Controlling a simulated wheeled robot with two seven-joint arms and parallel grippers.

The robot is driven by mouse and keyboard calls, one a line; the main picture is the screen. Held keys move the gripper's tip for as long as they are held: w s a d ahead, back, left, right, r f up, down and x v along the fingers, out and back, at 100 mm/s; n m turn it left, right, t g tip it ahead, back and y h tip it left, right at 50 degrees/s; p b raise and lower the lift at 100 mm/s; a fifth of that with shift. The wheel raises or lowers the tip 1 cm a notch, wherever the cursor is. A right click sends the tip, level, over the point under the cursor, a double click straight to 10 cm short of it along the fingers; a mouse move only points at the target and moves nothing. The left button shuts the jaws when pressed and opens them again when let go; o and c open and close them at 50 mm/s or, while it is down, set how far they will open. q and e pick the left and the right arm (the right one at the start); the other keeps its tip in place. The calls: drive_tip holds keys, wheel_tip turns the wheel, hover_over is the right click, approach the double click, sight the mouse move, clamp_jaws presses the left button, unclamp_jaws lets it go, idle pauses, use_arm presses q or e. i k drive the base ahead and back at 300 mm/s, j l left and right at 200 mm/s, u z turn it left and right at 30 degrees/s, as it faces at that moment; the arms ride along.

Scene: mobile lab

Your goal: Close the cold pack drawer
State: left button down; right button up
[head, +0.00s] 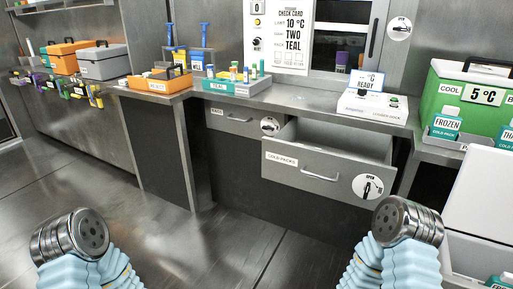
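The cold pack drawer (290,174), a grey metal drawer labelled "COLD PACKS", is pulled out from under the counter right of centre in the head view. Its top is open and the part of its inside that shows looks bare. A bar handle (320,177) is on its front, with a round "OPEN" sticker (367,187) to the right. Neither gripper shows. Only metal joints and light blue sleeves of my two arms show at the bottom left and bottom right, apart from the drawer in the picture.
Another drawer (240,122) left of it looks shut. The counter above holds a teal tray (222,87), an orange tray (150,84) and a white box (372,106). A green cooler (462,100) stands at right. The floor (230,245) before the drawer looks clear.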

sight(348, 158)
drive_tip(key=i+j+z, duration=0.15)
drive_tip(key=i, duration=0.2)
drive_tip(key=i+j+z, duration=0.2)
drive_tip(key=i, duration=0.15)
drive_tip(key=i+z, duration=0.15)
drive_tip(key=z, duration=0.2)
drive_tip(key=i+z, duration=0.15)
drive_tip(key=z, duration=0.2)
